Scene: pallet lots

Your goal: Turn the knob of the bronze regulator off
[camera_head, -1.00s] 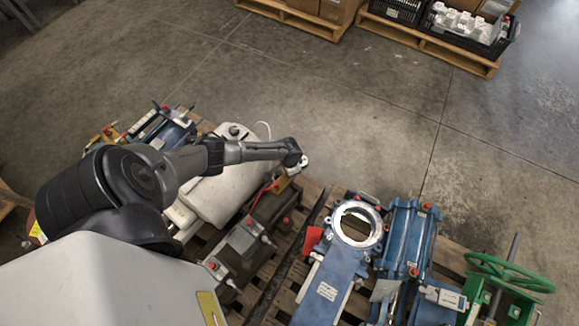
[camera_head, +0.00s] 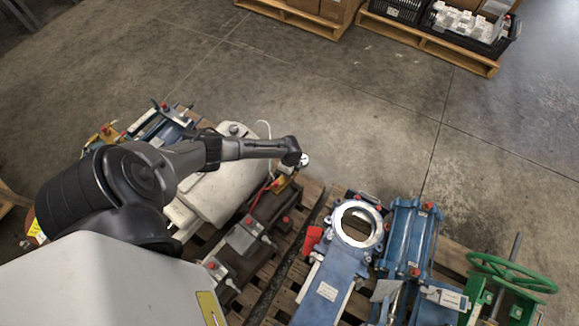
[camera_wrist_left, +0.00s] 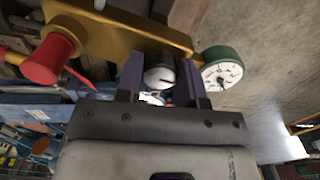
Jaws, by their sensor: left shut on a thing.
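The bronze regulator (camera_wrist_left: 120,32) spans the top of the left wrist view as a gold body. It has a red cap (camera_wrist_left: 45,62) on its left end and a green-rimmed white gauge (camera_wrist_left: 222,70) on its right. A round silver knob (camera_wrist_left: 158,77) with a dark mark sits below the body. My left gripper (camera_wrist_left: 160,88) is shut on this knob, one dark finger on each side. In the head view, the gripper is mostly hidden behind my left wrist, beside the regulator (camera_head: 279,182). My right gripper is not in view.
A white tank (camera_head: 217,187) lies under my left forearm. A rusty-brown unit (camera_head: 247,240), a blue valve (camera_head: 335,265) with a ring, a blue cylinder (camera_head: 408,235) and a green handwheel (camera_head: 505,272) crowd the pallets. Open floor lies beyond.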

